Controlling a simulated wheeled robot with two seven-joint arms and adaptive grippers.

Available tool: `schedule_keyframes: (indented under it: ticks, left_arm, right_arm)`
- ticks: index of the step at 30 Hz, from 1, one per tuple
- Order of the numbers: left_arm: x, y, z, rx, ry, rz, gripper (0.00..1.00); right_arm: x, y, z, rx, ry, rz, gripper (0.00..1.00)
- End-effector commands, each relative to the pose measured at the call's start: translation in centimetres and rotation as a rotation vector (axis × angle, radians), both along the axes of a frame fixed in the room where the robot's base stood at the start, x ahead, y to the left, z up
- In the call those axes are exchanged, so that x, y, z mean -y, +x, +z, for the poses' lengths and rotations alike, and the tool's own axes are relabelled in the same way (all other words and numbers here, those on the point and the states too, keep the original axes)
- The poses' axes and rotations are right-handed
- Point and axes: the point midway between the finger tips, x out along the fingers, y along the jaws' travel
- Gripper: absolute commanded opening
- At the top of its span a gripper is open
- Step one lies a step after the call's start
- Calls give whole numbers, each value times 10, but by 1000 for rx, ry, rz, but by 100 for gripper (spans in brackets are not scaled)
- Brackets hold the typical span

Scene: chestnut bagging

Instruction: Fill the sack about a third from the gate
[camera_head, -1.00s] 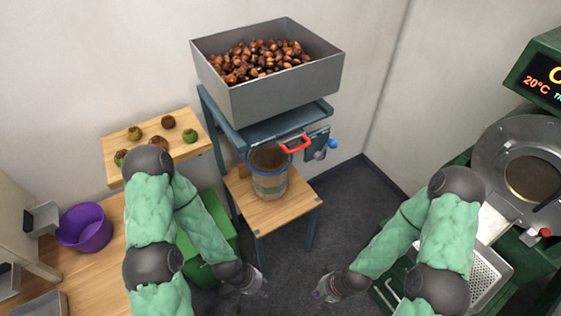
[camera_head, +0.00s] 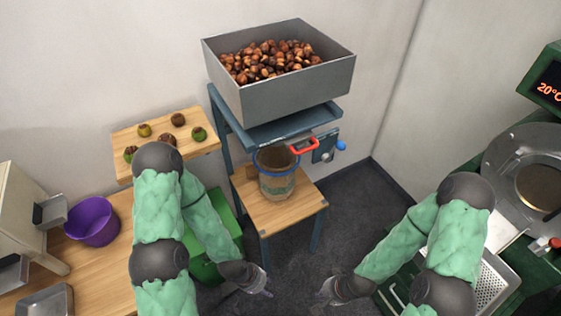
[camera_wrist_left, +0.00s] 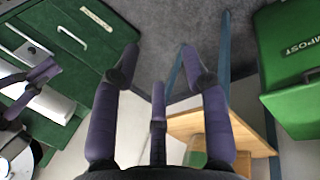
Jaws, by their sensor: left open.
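The sack (camera_head: 278,186), see-through with a blue rim and a pale label band, stands upright on a wooden stand (camera_head: 300,207). It is below the grey hopper (camera_head: 300,88), which is heaped with chestnuts (camera_head: 272,60). The gate's red handle (camera_head: 304,146) sticks out under the hopper above the sack's rim; whether the gate is open I cannot tell. My left gripper (camera_head: 262,284) is low in front of the stand, open and empty; its spread fingers show in the left wrist view (camera_wrist_left: 158,72). My right gripper (camera_head: 327,292) is low to its right, apart from everything; its fingers are unclear.
A plate with a blue knob (camera_head: 340,145) is right of the gate. A wooden board (camera_head: 160,130) carries several chestnuts, some green. A purple bowl (camera_head: 92,221) stands at left. A green compost bin (camera_wrist_left: 290,70) is beside the stand. A green machine (camera_head: 545,100) is at right. Grey floor is clear ahead.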

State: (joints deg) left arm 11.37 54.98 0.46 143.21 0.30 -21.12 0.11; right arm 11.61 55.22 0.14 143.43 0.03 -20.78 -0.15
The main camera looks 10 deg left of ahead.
Motion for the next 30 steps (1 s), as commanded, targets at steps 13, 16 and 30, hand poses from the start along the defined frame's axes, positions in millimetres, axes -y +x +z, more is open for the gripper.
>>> schedule_keyframes:
  ticks: [13,16,30]
  left_arm:
    - [42,204,76,621,15,498,46]
    - [61,237,122,793,-63,647,46]
    - [119,229,316,1305,-653,1227,46]
  right_arm:
    - [0,0,-45,0,0,0,0]
    - [0,0,-56,0,0,0,0]
    - [0,0,-98,0,0,0,0]
